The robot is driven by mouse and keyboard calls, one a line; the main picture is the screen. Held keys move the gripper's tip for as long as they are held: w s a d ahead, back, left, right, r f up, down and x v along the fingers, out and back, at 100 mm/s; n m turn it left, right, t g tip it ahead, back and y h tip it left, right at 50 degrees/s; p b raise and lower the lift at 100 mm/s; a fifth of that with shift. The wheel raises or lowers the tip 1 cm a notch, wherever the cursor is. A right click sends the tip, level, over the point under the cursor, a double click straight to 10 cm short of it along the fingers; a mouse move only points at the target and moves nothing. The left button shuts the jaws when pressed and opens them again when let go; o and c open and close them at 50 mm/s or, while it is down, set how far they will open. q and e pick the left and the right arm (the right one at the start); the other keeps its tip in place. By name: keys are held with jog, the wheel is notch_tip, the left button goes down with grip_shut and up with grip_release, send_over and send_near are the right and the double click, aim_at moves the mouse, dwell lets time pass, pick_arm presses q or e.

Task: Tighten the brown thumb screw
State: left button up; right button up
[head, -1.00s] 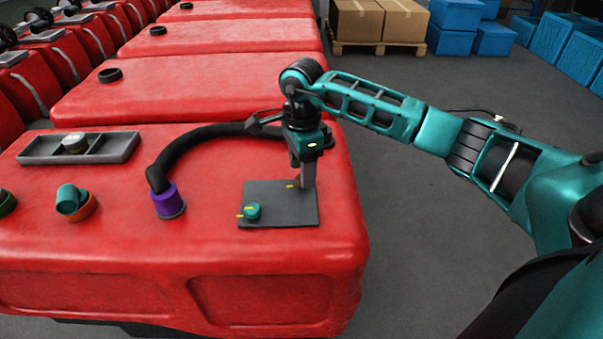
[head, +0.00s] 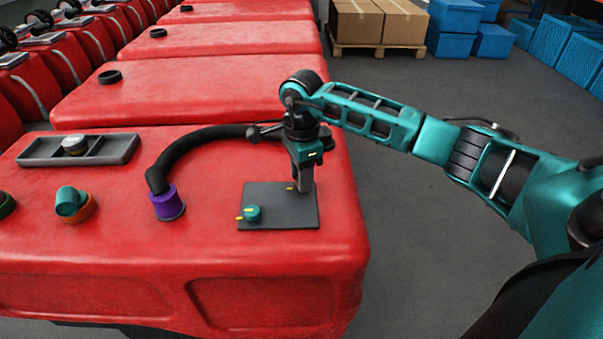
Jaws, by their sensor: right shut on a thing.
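A dark grey plate (head: 275,214) lies on the red tank top near its right end. A teal thumb screw (head: 253,213) with a yellow mark sits at the plate's left front. My right gripper (head: 303,188) points down over the plate's back right corner, its fingers shut. The brown thumb screw is hidden between or behind the fingers. A small yellow mark (head: 290,188) shows beside them on the plate. My left gripper is out of view.
A teal elbow piece in an orange ring (head: 78,208) and a grey tray (head: 80,149) with a round gauge-like part are farther left. More red tanks stand behind.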

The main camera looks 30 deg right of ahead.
jog(key=shift+c, duration=0.6)
